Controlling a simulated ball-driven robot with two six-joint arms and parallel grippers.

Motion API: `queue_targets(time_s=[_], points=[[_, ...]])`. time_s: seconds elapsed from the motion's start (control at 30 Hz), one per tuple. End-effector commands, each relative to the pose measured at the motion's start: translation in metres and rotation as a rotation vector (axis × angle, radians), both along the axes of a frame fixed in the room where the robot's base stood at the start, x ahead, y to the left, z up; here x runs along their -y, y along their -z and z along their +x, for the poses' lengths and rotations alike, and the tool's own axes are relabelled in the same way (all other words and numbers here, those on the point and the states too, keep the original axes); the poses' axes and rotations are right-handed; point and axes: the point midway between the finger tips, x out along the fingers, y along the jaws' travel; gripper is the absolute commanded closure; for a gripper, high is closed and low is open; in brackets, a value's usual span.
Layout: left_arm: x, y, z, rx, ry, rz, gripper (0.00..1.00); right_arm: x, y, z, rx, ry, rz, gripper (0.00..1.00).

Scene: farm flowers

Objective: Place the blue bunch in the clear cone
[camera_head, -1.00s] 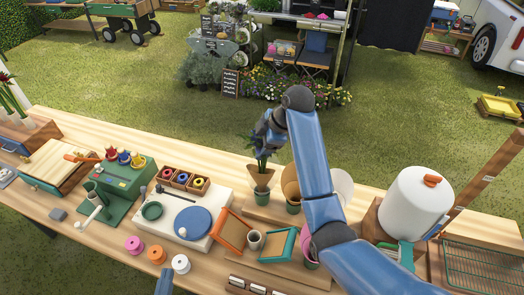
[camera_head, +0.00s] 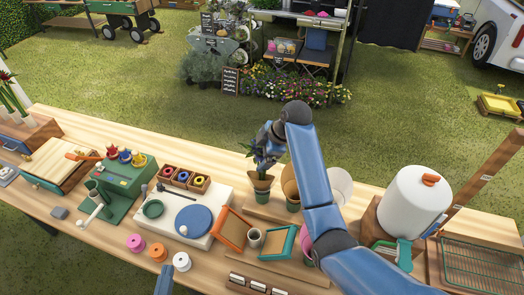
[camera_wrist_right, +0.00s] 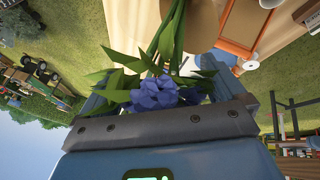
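The blue bunch (camera_wrist_right: 155,94) has blue blooms and green leaves. In the head view the bunch (camera_head: 262,168) stands in the leftmost brown paper cone (camera_head: 262,183). My right gripper (camera_head: 264,153) is over it from above; in the wrist view the fingers are wide apart with the blooms between them, so it looks open. The clear cone (camera_head: 341,184), pale and see-through, stands to the right, partly behind my right arm; no flowers show in it. Only a blue tip of what seems my left gripper (camera_head: 164,282) shows at the bottom edge.
A second brown cone (camera_head: 290,184) stands between the bunch and the clear cone. A white paper roll (camera_head: 413,204) is at right. Orange (camera_head: 231,229) and teal (camera_head: 281,243) trays lie in front. A green machine (camera_head: 123,180) and ribbon spools (camera_head: 182,262) are at left.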

Motion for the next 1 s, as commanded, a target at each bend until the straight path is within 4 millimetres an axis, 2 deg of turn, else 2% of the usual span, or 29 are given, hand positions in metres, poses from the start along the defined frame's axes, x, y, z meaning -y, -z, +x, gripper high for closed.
queue_targets(time_s=[0.23,0.43,0.57,0.7,0.83,1.0], points=[[0.000,-0.001,0.000,0.000,0.000,0.000,1.00,0.000,-0.002,0.000,0.001,0.000,0.000,0.03],[0.000,0.003,0.000,0.000,0.000,0.000,1.00,0.005,-0.014,-0.002,0.004,0.001,0.002,0.03],[0.000,0.008,0.000,0.000,0.000,0.000,1.00,0.013,-0.031,-0.008,0.005,0.001,0.002,0.03],[0.000,0.015,0.000,0.000,0.000,0.000,1.00,0.025,-0.056,-0.014,0.007,0.002,0.001,0.03],[0.000,0.002,0.000,0.000,0.000,0.000,1.00,0.036,-0.085,-0.022,0.004,0.001,0.002,0.03],[0.000,-0.020,0.000,0.000,0.000,0.000,1.00,0.043,-0.100,-0.027,0.000,0.001,0.000,0.03]])
